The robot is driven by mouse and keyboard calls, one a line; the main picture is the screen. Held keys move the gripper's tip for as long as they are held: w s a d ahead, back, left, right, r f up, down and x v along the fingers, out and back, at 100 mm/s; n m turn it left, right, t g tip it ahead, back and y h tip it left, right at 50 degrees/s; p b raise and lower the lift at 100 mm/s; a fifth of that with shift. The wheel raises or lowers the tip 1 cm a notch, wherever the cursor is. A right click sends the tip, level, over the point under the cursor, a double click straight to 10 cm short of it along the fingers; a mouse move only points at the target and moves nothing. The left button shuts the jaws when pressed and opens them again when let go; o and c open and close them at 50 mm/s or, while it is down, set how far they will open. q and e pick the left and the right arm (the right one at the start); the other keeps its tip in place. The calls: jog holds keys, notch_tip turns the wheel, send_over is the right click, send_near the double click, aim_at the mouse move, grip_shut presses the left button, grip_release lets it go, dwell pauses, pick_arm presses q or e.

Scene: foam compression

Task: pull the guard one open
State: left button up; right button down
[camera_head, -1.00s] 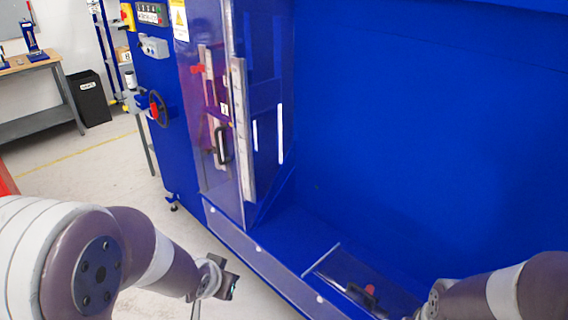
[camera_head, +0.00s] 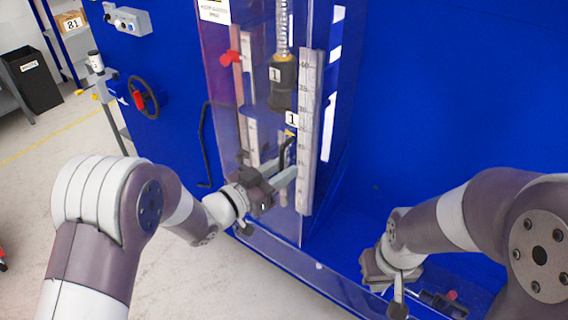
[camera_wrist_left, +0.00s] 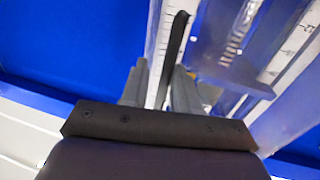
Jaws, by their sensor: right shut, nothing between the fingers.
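Guard one is a clear panel (camera_head: 268,135) on the front of the blue machine, with a "1" label (camera_head: 291,118). Its black handle (camera_head: 287,148) sits just below the label, and the guard looks shut. My left gripper (camera_head: 285,178) is at the handle's lower part. In the left wrist view the black handle (camera_wrist_left: 175,42) runs between the two grey fingers (camera_wrist_left: 160,85), which stand apart with a gap beside it. My right gripper (camera_head: 385,270) is shut and empty, low at the right by the machine's base; its fingertips are hard to see.
A white ruler strip (camera_head: 308,130) stands right of the handle. A red knob (camera_head: 230,57) and a thin black bar (camera_head: 203,145) are to its left. A handwheel (camera_head: 144,98) is further left. A black bin (camera_head: 32,80) stands on the open floor at the left.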

pick_arm(q)
jog(key=shift+w+d, duration=0.2)
jog(key=shift+w, duration=0.05)
jog(key=shift+w+a+f, duration=0.15)
jog(key=shift+w, duration=0.2)
jog(key=shift+s, duration=0.1)
jog(key=shift+c, duration=0.3)
grip_shut()
pick_arm(e)
jog(key=shift+w+a+r, duration=0.1)
jog(key=shift+w+a, duration=0.05)
jog(key=shift+a, duration=0.1)
